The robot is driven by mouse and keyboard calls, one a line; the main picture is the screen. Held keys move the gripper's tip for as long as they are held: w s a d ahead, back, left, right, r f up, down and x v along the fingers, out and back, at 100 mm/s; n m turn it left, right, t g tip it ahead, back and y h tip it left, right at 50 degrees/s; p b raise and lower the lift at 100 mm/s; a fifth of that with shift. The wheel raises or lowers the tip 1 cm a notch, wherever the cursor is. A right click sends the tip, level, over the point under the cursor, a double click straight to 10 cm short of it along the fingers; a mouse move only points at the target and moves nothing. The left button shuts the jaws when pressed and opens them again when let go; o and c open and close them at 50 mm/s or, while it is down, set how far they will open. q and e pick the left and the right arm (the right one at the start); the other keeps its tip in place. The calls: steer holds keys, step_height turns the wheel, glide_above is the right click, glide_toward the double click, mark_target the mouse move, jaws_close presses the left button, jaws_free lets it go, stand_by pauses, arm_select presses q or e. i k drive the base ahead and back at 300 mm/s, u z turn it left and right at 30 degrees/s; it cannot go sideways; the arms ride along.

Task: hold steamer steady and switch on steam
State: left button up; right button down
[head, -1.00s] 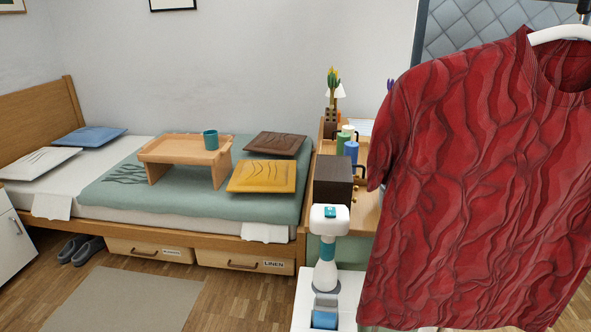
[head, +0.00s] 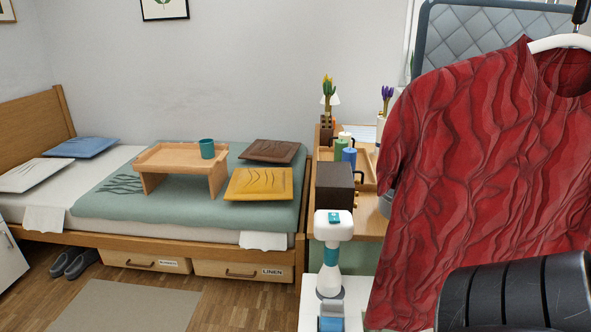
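The steamer (head: 329,283) stands upright on a white surface at the lower middle of the head view. It has a white head with a teal button on top and a teal band around its neck. A wrinkled red shirt (head: 480,180) hangs on a white hanger (head: 560,42) to its right. A black ribbed part of my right arm covers the shirt's lower right. Neither gripper's fingers are visible, and nothing of mine touches the steamer in this view.
A dresser behind the steamer holds a dark brown box (head: 334,188), a wooden tray with cups, and flower pots. A bed with a wooden bed tray (head: 182,160), a teal cup (head: 207,148) and cushions is at left. A grey rug (head: 140,305) lies on the floor.

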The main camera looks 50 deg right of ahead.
mark_target(334, 218)
steer(key=i, duration=2)
steer(key=z, duration=4.4)
